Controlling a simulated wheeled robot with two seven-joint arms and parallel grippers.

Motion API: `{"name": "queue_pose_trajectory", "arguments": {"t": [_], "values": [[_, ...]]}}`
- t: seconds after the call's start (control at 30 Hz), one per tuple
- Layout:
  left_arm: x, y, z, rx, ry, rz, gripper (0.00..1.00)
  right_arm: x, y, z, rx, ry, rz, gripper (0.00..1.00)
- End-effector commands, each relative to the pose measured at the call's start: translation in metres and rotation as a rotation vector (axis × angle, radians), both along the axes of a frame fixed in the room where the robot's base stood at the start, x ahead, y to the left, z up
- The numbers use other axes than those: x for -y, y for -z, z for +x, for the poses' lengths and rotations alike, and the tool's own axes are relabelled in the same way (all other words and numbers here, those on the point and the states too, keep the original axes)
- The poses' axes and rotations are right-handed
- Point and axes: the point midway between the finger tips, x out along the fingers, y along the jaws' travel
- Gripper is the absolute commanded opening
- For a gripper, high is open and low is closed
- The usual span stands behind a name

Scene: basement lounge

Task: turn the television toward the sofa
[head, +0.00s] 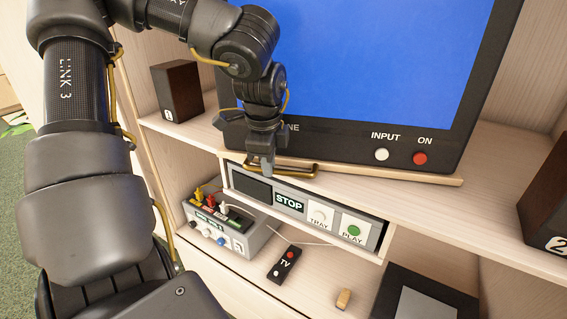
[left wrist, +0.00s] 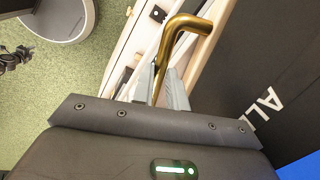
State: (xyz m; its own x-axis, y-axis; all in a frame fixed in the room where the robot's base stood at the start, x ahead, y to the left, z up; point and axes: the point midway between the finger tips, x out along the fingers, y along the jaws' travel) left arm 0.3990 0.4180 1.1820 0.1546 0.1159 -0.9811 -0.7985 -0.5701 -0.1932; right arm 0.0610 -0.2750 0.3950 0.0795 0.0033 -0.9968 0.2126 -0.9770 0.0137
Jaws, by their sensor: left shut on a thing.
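The television (head: 370,60) has a blue lit screen in a black frame, with a white INPUT button (head: 381,154) and a red ON button (head: 420,158). It stands on a thin wooden board (head: 400,176) on the cabinet's upper shelf. A brass handle (head: 300,168) sticks out at the board's front. My left gripper (head: 267,168) is shut on this handle, near its left end. In the left wrist view the two grey fingers (left wrist: 162,88) close around the brass bar (left wrist: 188,24). My arm hides the television's left side. My right gripper is not in view.
Below are a grey player (head: 300,208) with STOP, TRAY and PLAY labels, a grey box (head: 228,228) with plugged cables, a TV remote (head: 285,264) and a small wooden block (head: 343,299). Speakers stand left (head: 178,90) and right (head: 545,205). Green carpet (left wrist: 60,85) lies in front.

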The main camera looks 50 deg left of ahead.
Motion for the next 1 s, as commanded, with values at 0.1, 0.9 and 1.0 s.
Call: {"name": "queue_pose_trajectory", "arguments": {"t": [0.1,0.9,1.0], "values": [[0.003,0.0,-0.004,-0.001,-0.016,-0.011,0.0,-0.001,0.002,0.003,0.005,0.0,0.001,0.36],[0.005,-0.01,-0.003,0.001,-0.012,-0.006,0.36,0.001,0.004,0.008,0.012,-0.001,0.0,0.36],[0.007,-0.027,-0.005,0.005,-0.014,-0.006,0.36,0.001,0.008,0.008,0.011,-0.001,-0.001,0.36]]}}
